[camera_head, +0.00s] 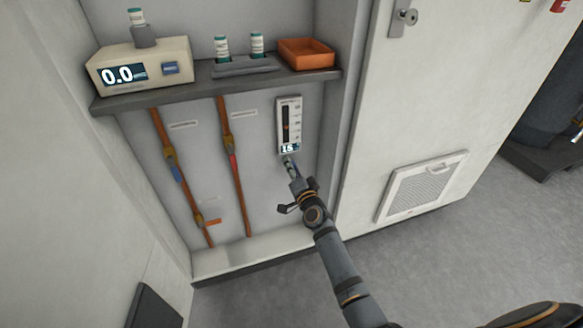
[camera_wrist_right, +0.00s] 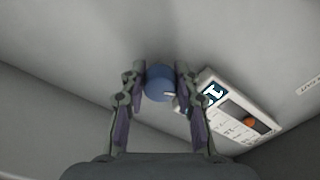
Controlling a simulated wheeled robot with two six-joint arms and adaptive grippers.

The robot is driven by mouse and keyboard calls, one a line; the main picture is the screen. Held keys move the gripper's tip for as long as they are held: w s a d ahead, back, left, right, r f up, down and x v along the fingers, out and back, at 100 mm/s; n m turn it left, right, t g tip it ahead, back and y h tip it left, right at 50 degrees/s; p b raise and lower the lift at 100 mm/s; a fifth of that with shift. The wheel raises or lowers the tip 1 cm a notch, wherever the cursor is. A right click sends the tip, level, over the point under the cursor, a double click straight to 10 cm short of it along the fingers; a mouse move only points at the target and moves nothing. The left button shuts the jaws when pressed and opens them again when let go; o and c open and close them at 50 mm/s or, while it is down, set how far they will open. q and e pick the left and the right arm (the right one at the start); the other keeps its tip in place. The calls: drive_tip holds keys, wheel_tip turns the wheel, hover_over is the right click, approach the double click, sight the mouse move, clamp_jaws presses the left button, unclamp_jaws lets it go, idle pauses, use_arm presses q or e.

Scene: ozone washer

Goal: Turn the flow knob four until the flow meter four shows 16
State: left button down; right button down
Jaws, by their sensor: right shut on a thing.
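The flow meter (camera_head: 289,126) is a white upright panel with a dark scale tube and a small blue display on the back wall of the cabinet. Its display (camera_head: 290,148) shows a two-digit number starting with 1; the second digit is too small to read surely, 5 or 6. The round blue flow knob (camera_wrist_right: 160,84) with a white pointer mark sits just below the panel. My right gripper (camera_head: 289,162) is shut on the knob, one finger on each side, as the right wrist view (camera_wrist_right: 160,82) shows. The meter also shows tilted there, with an orange float (camera_wrist_right: 250,121). My left gripper is out of view.
A shelf (camera_head: 190,92) above the meter bears a beige device (camera_head: 142,68) reading 0.0, a vial rack (camera_head: 245,67) and an orange tray (camera_head: 306,53). Copper pipes (camera_head: 235,170) run down the wall to the left. A white door (camera_head: 450,90) stands at right.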

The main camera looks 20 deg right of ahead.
drive_tip(key=shift+m, duration=0.4)
drive_tip(key=c, duration=1)
unclamp_jaws()
drive_tip(key=shift+s, duration=0.1)
drive_tip(key=s, duration=1.1)
drive_tip(key=shift+s+d, duration=0.2)
drive_tip(key=shift+s, duration=0.2)
